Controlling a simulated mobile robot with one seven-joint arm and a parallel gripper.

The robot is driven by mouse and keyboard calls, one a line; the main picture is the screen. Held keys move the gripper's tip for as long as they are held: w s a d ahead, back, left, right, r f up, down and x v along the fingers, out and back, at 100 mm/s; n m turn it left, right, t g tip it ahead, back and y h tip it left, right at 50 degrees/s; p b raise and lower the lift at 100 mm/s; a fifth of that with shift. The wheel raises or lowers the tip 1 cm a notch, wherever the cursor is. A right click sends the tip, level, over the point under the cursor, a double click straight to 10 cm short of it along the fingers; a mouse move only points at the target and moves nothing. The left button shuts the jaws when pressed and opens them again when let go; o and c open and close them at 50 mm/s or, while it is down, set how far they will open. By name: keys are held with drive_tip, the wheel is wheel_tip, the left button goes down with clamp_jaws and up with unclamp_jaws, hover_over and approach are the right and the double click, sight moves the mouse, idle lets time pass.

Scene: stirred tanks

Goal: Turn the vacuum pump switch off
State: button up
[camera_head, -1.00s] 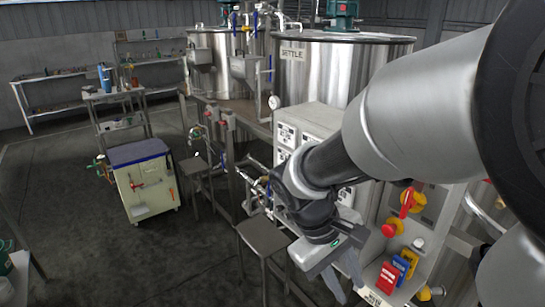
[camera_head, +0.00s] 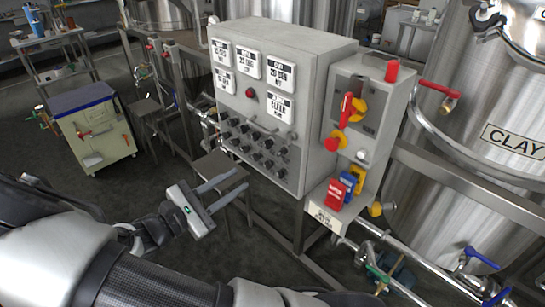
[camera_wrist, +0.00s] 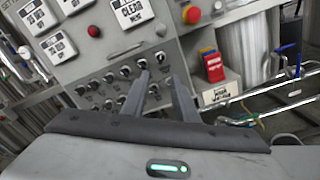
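A grey control cabinet (camera_head: 262,95) stands in the middle of the head view. Its front carries several white label displays, a red lamp (camera_head: 249,92) and rows of small black knobs (camera_head: 255,138). I cannot tell which knob is the vacuum pump switch; the small lettering is unreadable. My gripper (camera_head: 240,180) is open and empty, its two fingers apart, in front of and below-left of the knobs. In the wrist view the fingers (camera_wrist: 158,80) point toward the knob rows (camera_wrist: 112,84), and the red lamp (camera_wrist: 94,31) shows above them.
A side box (camera_head: 368,100) right of the cabinet has red and yellow handles and red, blue and yellow switches (camera_head: 345,187). A steel tank marked CLAY (camera_head: 500,160) stands right. A stool (camera_head: 218,170) is below the cabinet. A cart (camera_head: 95,130) stands left on open floor.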

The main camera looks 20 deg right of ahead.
sight(279, 154)
drive_tip(key=b+x, duration=0.1)
drive_tip(key=x, duration=1.4)
drive_tip(key=shift+d, duration=0.1)
drive_tip(key=shift+c, duration=0.6)
clamp_jaws()
